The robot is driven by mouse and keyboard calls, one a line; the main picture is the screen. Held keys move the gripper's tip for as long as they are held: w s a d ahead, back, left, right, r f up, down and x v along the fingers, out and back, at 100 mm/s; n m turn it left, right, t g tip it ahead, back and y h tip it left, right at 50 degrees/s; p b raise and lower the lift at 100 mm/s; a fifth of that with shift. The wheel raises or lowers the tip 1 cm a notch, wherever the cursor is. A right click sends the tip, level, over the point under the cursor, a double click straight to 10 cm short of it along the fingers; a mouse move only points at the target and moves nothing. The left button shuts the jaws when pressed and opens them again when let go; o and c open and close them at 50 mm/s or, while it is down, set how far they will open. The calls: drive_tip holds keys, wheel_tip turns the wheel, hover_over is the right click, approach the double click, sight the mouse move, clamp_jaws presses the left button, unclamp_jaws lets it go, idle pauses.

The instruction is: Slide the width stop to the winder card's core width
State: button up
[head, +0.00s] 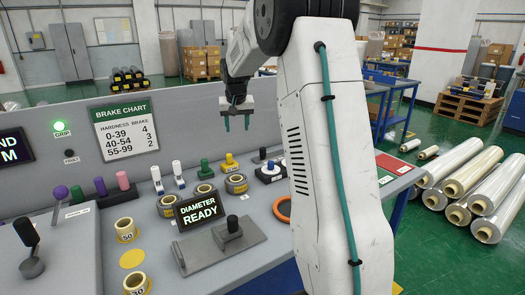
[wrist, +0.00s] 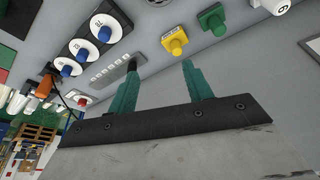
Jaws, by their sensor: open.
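My gripper (head: 237,128) hangs over the back of the grey console, teal fingers pointing down and apart, with nothing between them. In the wrist view my gripper (wrist: 160,66) faces a grey slotted strip (wrist: 106,74); a black knob (wrist: 132,65) shows at its end, close to the left fingertip. The knob may be the width stop; I cannot tell if the finger touches it. No winder card with a core width can be made out.
Yellow (wrist: 176,42) and green (wrist: 213,20) knobs stand near the fingers, and blue knobs on white discs (wrist: 85,48) lie left. The brake chart (head: 124,128) stands on the back panel. Tape-like rolls (head: 126,230) sit at the console's front left.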

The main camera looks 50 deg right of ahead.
sight(263, 148)
drive_tip(key=w+d+f, duration=0.2)
drive_tip(key=d+f, duration=0.4)
drive_tip(key=w+d+f+m, duration=0.1)
drive_tip(key=w+d+f, duration=0.1)
drive_tip(key=d+f, duration=0.5)
drive_tip(key=w+d+f+m+h, duration=0.1)
drive_tip(key=w+d+f, duration=0.2)
drive_tip(key=d+f, duration=0.3)
drive_tip(key=shift+d+f, duration=0.25)
drive_tip(key=shift+d, duration=0.5)
clamp_jaws()
drive_tip(key=shift+w, duration=0.1)
